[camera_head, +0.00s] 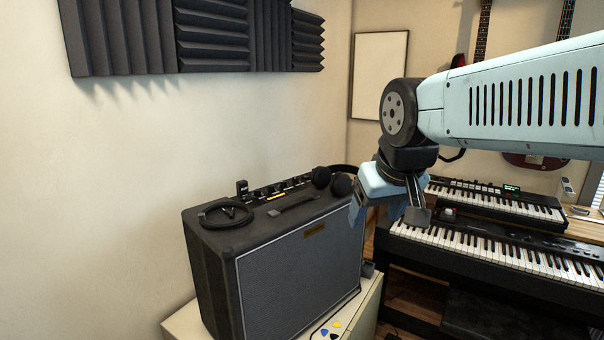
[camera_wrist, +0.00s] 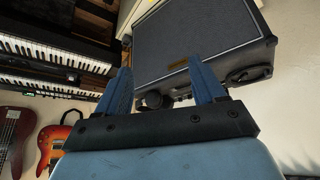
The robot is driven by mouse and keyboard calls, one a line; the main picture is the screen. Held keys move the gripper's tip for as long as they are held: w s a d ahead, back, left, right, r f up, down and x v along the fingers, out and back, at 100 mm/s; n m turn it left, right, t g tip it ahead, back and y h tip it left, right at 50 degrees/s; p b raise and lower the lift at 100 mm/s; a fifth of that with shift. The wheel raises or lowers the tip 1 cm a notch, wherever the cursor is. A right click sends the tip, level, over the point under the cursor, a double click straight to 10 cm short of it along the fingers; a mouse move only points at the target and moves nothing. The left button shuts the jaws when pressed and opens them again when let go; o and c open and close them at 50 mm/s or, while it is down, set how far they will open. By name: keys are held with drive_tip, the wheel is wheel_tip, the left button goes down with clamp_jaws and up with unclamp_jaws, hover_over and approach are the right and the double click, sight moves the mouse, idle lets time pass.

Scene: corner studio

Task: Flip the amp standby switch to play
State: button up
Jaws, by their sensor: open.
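The amp (camera_head: 300,270) is a dark box with a grey grille, standing upright on a pale cabinet. Its control strip (camera_head: 285,188) with several knobs runs along the back of the top. A small black upright piece (camera_head: 242,187) stands at the strip's left end; I cannot tell whether it is the standby switch, nor its position. My gripper (camera_head: 388,212) is open and empty, in the air to the right of the amp, apart from it. In the wrist view, the amp (camera_wrist: 190,40) appears upside down beyond the open fingers of my gripper (camera_wrist: 160,80).
A coiled black cable (camera_head: 226,213) and black headphones (camera_head: 335,181) lie on the amp. Picks (camera_head: 325,331) lie on the pale cabinet (camera_head: 352,318). Two keyboards (camera_head: 500,245) stand to the right, below my arm. Foam panels (camera_head: 200,38) hang above. Air over the amp is clear.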

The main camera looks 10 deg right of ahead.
drive_tip(key=w+r, duration=0.1)
drive_tip(key=w, duration=0.3)
drive_tip(key=w+a+r+n, duration=0.1)
drive_tip(key=w, duration=0.4)
drive_tip(key=w+a+r+n, duration=0.1)
drive_tip(key=w+r, duration=0.1)
drive_tip(key=w, duration=0.3)
drive_tip(key=shift+w+h, duration=0.25)
drive_tip(key=shift+h, duration=0.05)
drive_tip(key=c, duration=1.1)
drive_tip(key=w, duration=0.4)
drive_tip(key=w+n, duration=0.1)
drive_tip(key=w, duration=0.3)
drive_tip(key=w+a+n, duration=0.1)
drive_tip(key=w, duration=0.3)
drive_tip(key=shift+w+f+y, duration=0.15)
drive_tip(key=shift+w+y, duration=0.25)
clamp_jaws()
drive_tip(key=w+d+f+n+y, duration=0.1)
drive_tip(key=w+d, duration=0.3)
drive_tip(key=w, duration=0.8)
drive_tip(key=w+d+f+y, duration=0.2)
drive_tip(key=w+d, duration=0.2)
drive_tip(key=w, duration=0.8)
drive_tip(key=shift+w+f+n+t+y, duration=0.3)
drive_tip(key=shift+f+n+t+y, duration=0.1)
